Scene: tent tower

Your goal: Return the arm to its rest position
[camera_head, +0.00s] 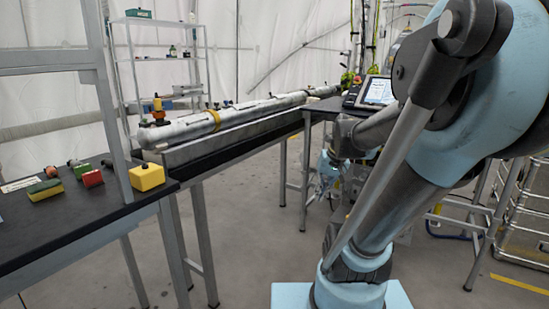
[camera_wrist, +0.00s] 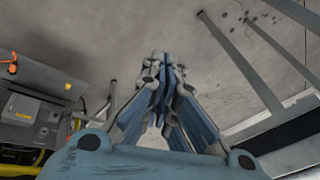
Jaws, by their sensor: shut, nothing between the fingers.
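My arm is bent on the right of the head view, with its lower end in front of the benches. My gripper (camera_head: 324,182) hangs low in the head view, beside the legs of the far table and above the floor. In the wrist view my gripper (camera_wrist: 163,68) shows its fingers together and empty, with bare concrete floor (camera_wrist: 210,45) behind them. Nothing touches the fingers. Part of the far table is hidden behind my arm.
A black bench (camera_head: 60,228) at left holds a yellow block (camera_head: 147,176), a sponge (camera_head: 45,190) and small parts. A long grey tube (camera_head: 190,128) lies on the middle bench. A tablet device (camera_head: 377,92) stands on the far table. Metal drawers (camera_head: 525,225) stand right. Floor between is clear.

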